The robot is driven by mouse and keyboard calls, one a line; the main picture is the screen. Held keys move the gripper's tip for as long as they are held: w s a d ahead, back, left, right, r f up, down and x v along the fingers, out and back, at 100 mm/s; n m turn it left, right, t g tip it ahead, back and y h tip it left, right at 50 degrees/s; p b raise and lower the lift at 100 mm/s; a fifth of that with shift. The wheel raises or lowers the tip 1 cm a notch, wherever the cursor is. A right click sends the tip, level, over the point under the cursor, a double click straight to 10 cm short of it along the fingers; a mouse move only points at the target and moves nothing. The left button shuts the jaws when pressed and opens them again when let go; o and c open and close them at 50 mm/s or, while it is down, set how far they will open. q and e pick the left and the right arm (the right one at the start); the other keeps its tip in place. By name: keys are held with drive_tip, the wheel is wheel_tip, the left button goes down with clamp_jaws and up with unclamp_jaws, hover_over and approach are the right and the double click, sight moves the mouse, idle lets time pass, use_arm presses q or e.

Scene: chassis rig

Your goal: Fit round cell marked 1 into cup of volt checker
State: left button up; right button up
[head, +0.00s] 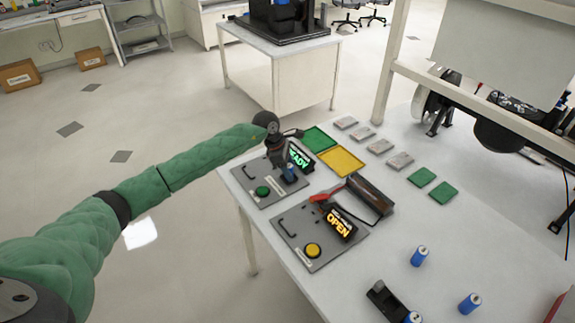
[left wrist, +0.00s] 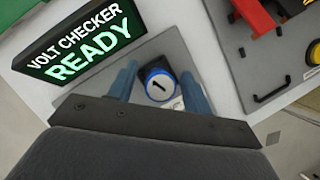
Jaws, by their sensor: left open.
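The volt checker is a grey plate (head: 262,190) with a green button and a lit display (head: 300,158) reading READY. The same display (left wrist: 82,42) fills the upper left of the left wrist view. The round cell marked 1 (left wrist: 160,86), blue with a pale top, stands upright at the dark cup (left wrist: 150,72) on the plate. It also shows small in the head view (head: 289,174). How deep it sits is hidden. My left gripper (left wrist: 160,88) is open, with a blue finger on each side of the cell and visible gaps. My right gripper is not in view.
Green (head: 318,139) and yellow (head: 341,162) trays lie behind. Loose blue cells (head: 419,256) (head: 470,303) and a black holder (head: 384,299) stand at front right.

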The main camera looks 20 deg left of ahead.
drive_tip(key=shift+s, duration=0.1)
use_arm(q)
drive_tip(key=shift+r, duration=0.15)
drive_tip(key=shift+a+r, duration=0.1)
drive_tip(key=shift+a, duration=0.05)
drive_tip(key=shift+a+r, duration=0.1)
drive_tip(key=shift+r, duration=0.15)
drive_tip(key=shift+b+v, duration=0.5)
drive_tip(key=shift+v, duration=0.3)
drive_tip(key=b+v, duration=0.3)
drive_tip(key=v, duration=0.6)
drive_tip(key=shift+r, duration=0.3)
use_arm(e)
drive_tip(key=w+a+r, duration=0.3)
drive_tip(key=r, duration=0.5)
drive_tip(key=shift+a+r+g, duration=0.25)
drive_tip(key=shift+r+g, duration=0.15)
use_arm(q)
drive_tip(key=shift+s+f, duration=0.1)
drive_tip(key=shift+s, duration=0.05)
